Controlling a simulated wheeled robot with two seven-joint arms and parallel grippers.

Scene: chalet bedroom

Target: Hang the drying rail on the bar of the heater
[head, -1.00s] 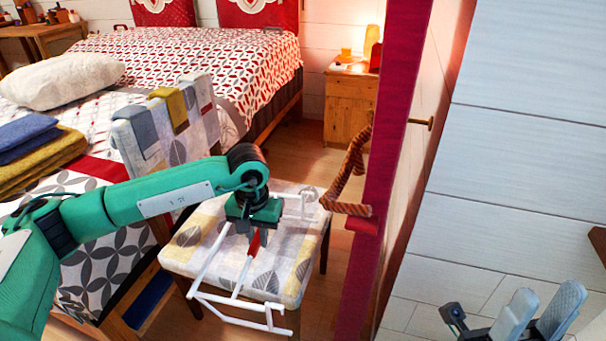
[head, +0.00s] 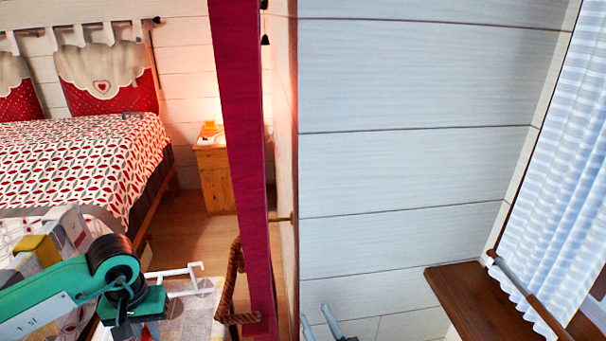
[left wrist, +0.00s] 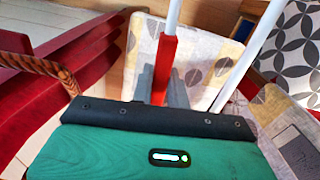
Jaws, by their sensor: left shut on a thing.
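The drying rail (head: 180,272) is a white tube frame. In the head view only its upper end shows past my left gripper (head: 138,328); the rest is cut off by the lower edge. In the left wrist view my left gripper (left wrist: 163,92) is shut on the rail's red grip part (left wrist: 164,62), with white tubes (left wrist: 248,55) running away from it. The rail is over the patterned seat.
A red post (head: 245,150) stands right of the rail, with a brown twisted rope-like piece (head: 230,285) beside it. A white plank wall (head: 400,170) follows. A dark wooden ledge (head: 465,290) and white curtain (head: 560,180) are at right. The bed (head: 80,160) is at left.

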